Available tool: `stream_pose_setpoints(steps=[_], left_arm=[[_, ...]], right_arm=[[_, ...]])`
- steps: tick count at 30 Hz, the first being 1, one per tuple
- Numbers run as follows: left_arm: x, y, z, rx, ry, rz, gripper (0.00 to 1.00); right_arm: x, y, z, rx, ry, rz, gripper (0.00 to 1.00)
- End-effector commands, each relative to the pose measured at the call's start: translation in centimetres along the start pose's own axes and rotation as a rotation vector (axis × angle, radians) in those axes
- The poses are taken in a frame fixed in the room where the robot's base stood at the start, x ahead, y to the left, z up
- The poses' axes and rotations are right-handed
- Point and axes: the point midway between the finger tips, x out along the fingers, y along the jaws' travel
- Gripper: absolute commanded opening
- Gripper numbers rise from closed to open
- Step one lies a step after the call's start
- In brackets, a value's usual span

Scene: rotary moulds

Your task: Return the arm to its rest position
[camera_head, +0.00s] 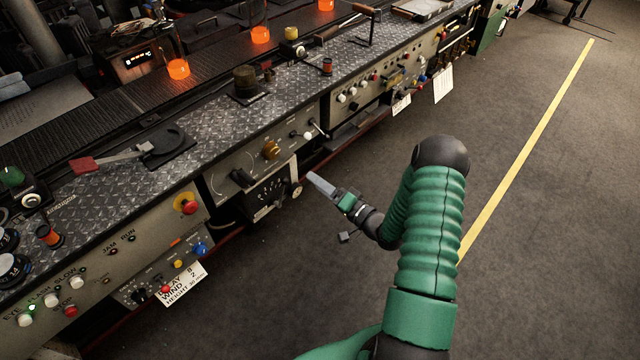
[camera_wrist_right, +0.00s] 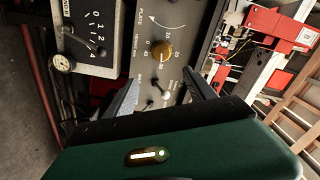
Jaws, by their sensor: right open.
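My right arm is green and ribbed and comes in from the bottom right of the head view. Its gripper (camera_head: 322,186) hangs over the floor, just in front of the machine's control panel, and touches nothing that I can see. In the right wrist view the two fingers of the gripper (camera_wrist_right: 158,92) stand apart with nothing between them. Beyond them is a panel with a brass knob (camera_wrist_right: 162,50) and a numbered dial plate (camera_wrist_right: 92,38). The same brass knob shows in the head view (camera_head: 271,150). My left gripper is not in view.
The machine's patterned metal ledge (camera_head: 215,118) runs diagonally from lower left to upper right. Glowing orange pieces (camera_head: 178,69) stand on the conveyor behind it. A red emergency button (camera_head: 187,204) sticks out of the panel. The floor (camera_head: 540,250) to the right is clear, with a yellow line (camera_head: 530,150).

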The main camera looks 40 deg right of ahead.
Motion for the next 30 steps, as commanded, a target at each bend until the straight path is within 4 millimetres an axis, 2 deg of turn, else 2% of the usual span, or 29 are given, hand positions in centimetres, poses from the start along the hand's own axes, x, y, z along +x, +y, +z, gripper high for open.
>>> stream_pose_setpoints(steps=[6, 9, 11, 13, 15, 16, 17, 19, 21, 24, 27, 30], left_arm=[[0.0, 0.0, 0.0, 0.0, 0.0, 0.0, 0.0], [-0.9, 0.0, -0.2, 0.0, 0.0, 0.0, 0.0], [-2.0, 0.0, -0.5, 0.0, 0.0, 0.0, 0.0], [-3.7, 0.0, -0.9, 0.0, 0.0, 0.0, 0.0], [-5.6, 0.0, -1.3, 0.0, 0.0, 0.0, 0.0], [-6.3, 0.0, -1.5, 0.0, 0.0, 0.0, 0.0], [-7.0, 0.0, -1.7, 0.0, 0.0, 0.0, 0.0], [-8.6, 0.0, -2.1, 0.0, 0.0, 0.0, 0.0], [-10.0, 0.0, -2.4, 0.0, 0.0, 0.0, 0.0], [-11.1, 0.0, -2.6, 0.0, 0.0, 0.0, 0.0], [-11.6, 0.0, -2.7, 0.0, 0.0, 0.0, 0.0], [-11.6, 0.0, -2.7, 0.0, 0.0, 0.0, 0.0]], right_arm=[[0.1, 0.0, 0.0, -0.001, -0.001, 0.002, 0.64], [1.2, -1.1, 0.3, -0.063, -0.037, 0.053, 0.64], [2.6, -2.4, 0.8, -0.161, -0.092, 0.138, 0.64], [4.2, -4.8, 1.8, -0.331, -0.19, 0.278, 0.64], [4.5, -7.9, 3.2, -0.516, -0.31, 0.437, 0.64], [4.1, -9.3, 3.9, -0.588, -0.367, 0.504, 0.64], [3.4, -10.8, 4.7, -0.653, -0.427, 0.564, 0.64], [0.6, -14.8, 6.8, -0.775, -0.579, 0.684, 0.64], [-3.2, -18.6, 9.4, -0.854, -0.746, 0.763, 0.64], [-8.4, -22.2, 12.5, -0.895, -0.946, 0.807, 0.64], [-11.8, -24.2, 14.6, -0.904, -1.08, 0.809, 0.64], [-13.3, -24.8, 15.5, -0.903, -1.14, 0.804, 0.64]])
